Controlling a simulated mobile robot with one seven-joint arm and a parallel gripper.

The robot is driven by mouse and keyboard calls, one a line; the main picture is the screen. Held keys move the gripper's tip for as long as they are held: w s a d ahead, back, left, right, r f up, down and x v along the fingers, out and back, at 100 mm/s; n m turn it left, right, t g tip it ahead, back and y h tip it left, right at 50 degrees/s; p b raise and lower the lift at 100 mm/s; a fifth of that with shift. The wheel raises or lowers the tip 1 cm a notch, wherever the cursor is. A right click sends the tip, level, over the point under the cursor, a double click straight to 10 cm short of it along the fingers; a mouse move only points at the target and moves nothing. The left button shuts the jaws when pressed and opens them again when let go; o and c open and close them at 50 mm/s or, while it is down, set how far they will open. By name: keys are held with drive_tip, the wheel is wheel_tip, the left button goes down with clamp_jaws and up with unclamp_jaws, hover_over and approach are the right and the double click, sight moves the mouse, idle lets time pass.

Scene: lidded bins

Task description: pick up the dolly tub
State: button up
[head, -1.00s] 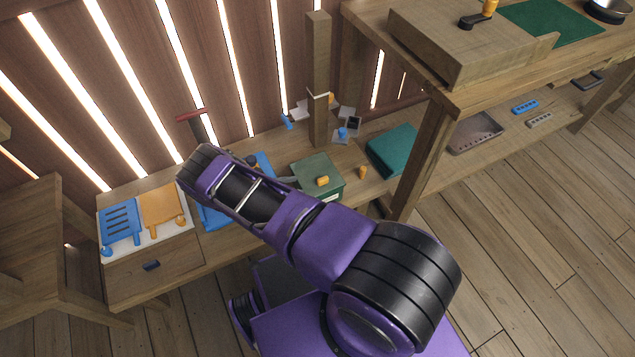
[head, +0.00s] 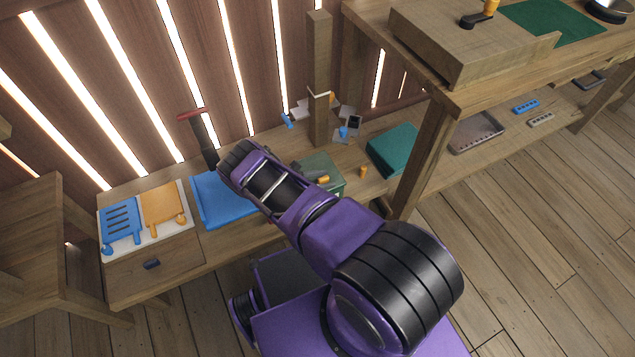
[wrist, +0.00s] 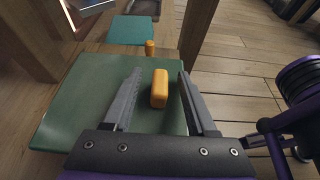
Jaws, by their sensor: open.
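A green lidded bin (head: 322,165) stands on the low bench; no thing is labelled, so I cannot tell for sure that it is the dolly tub. Its flat green lid (wrist: 75,108) fills much of the wrist view, with an orange block-shaped handle (wrist: 160,90) on top. My gripper (wrist: 159,75) is open above the lid. One finger is on each side of the handle, with a gap visible on both sides. How far down the fingers reach is hard to tell. In the head view my arm hides most of the gripper and part of the bin.
A blue tray (head: 222,207) lies left of the bin, with a red-handled hammer (head: 202,135) behind. A small orange peg (head: 363,172) and a teal box (head: 393,150) are on the right. A wooden post (head: 319,80) rises behind; a table leg (head: 423,160) stands at right.

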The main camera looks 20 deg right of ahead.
clamp_jaws()
drive_tip(key=shift+w+r, duration=0.1)
idle(1.2)
